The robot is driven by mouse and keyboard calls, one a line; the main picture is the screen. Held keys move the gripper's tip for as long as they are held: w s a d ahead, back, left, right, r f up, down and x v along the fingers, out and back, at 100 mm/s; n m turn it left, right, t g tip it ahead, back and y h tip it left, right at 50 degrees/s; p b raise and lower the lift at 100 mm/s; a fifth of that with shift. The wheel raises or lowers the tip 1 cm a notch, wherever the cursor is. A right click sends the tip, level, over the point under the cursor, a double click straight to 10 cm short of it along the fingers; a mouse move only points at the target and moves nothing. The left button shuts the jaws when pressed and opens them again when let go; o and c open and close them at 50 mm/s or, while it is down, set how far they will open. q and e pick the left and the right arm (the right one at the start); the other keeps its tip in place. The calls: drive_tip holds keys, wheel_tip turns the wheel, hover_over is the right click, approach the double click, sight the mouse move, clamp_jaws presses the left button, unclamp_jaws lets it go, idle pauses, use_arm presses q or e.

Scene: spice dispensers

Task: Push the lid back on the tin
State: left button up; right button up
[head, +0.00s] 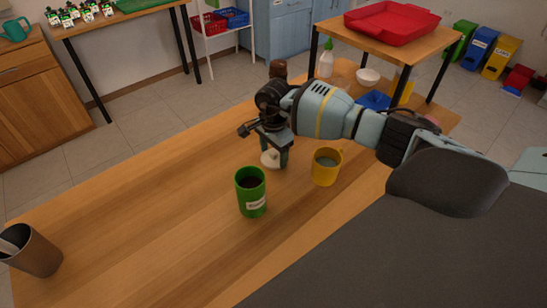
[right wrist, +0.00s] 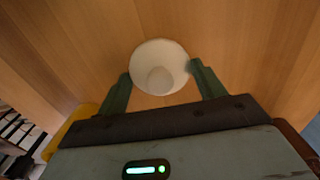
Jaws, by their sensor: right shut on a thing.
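The green tin (head: 251,197) stands upright on the wooden table, with a pale label on its front. Its top is open and dark inside. My right gripper (head: 271,157) is behind the tin and slightly to its right, pointing down and apart from it. It is shut on the white round lid (right wrist: 172,55), whose knob faces the camera in the right wrist view. In the head view the lid (head: 269,159) shows low between the fingers, partly hidden. I cannot tell whether it touches the table. My left gripper is not in view.
A yellow mug (head: 326,167) stands close to the right of the tin and the right gripper. A dark metal cup (head: 37,254) holding something stands at the table's left end. The table (head: 150,215) between that cup and the tin is clear.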

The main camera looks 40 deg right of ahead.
sight(274, 151)
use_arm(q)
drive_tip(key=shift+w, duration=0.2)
use_arm(e)
drive_tip(key=shift+r, duration=0.1)
drive_tip(key=shift+c, duration=0.5)
drive_tip(key=shift+r, duration=0.2)
wheel_tip(274, 151, up, 8)
drive_tip(key=shift+r, duration=0.75)
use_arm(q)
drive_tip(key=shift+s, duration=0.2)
